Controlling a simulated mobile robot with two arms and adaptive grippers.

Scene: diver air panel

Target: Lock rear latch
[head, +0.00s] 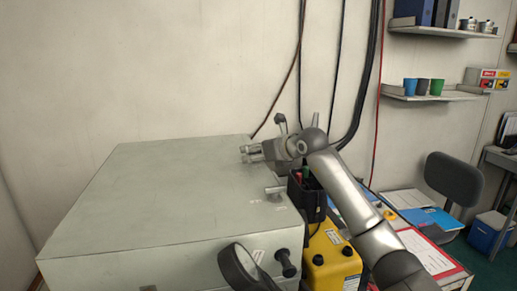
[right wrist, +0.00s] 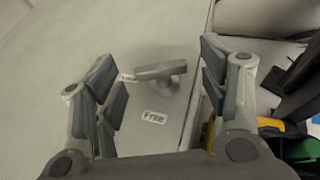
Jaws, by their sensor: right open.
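The rear latch (right wrist: 160,70) is a small grey bar handle on a short post, on top of the pale grey-green case (head: 165,195). In the right wrist view, its bar lies crosswise with its left end at a small, barely readable label (right wrist: 127,77). A label reading "Free" (right wrist: 154,117) lies nearer the camera. My right gripper (head: 248,154) is open at the case's rear right corner. Its fingers stand on both sides of the latch, apart from it in the picture. In the head view the gripper hides the latch. My left gripper is out of view.
Another grey latch (head: 275,189) sticks up at the case's right edge, nearer the front. A black holder (head: 306,198) and a yellow box (head: 330,262) stand right of the case. Cables (head: 338,70) hang on the wall behind. The case top is otherwise clear.

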